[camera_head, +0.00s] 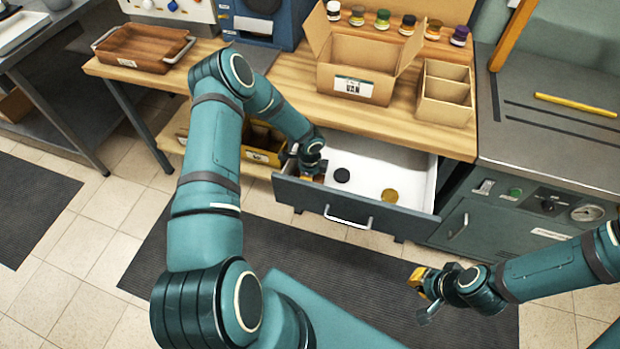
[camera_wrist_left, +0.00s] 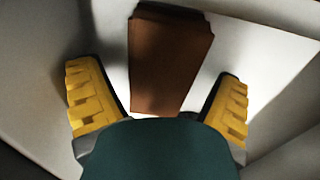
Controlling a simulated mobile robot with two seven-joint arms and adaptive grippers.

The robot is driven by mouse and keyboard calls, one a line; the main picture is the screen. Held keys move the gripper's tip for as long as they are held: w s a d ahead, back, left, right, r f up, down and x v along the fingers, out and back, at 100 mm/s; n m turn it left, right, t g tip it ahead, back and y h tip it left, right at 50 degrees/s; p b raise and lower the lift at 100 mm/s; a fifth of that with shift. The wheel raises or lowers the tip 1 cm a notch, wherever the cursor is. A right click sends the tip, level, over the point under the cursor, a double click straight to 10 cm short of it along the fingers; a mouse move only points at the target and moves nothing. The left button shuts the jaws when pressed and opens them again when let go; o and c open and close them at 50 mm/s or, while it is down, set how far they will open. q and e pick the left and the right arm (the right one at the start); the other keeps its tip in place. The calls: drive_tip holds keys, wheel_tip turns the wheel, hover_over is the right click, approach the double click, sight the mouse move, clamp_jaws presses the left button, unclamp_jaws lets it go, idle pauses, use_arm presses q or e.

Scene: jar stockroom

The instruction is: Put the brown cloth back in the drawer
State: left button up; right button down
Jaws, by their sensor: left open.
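The brown cloth (camera_wrist_left: 168,62) shows in the left wrist view as a folded, tapering brown piece between the two yellow fingers, against the white inside of the drawer. Gaps show between it and both fingers. My left gripper (camera_head: 312,176) is open and down inside the left end of the pulled-out drawer (camera_head: 345,214); its fingers show in the left wrist view (camera_wrist_left: 165,108). In the head view the cloth is not clearly told apart from the gripper. My right gripper (camera_head: 424,284) is over the dark floor mat, in front of the drawer; its finger gap is unclear.
A black disc (camera_head: 341,175) and a mustard disc (camera_head: 390,195) lie in the drawer. Above, the wooden bench holds an open carton (camera_head: 365,60), a divided box (camera_head: 446,95), several jars and a brown tray (camera_head: 143,48). A grey machine (camera_head: 550,150) stands right of the drawer.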

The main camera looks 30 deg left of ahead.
use_arm(q)
wheel_tip(320, 180, up, 11)
drive_tip(key=p, duration=0.1)
drive_tip(key=shift+r+p, duration=0.2)
drive_tip(key=shift+p, duration=0.2)
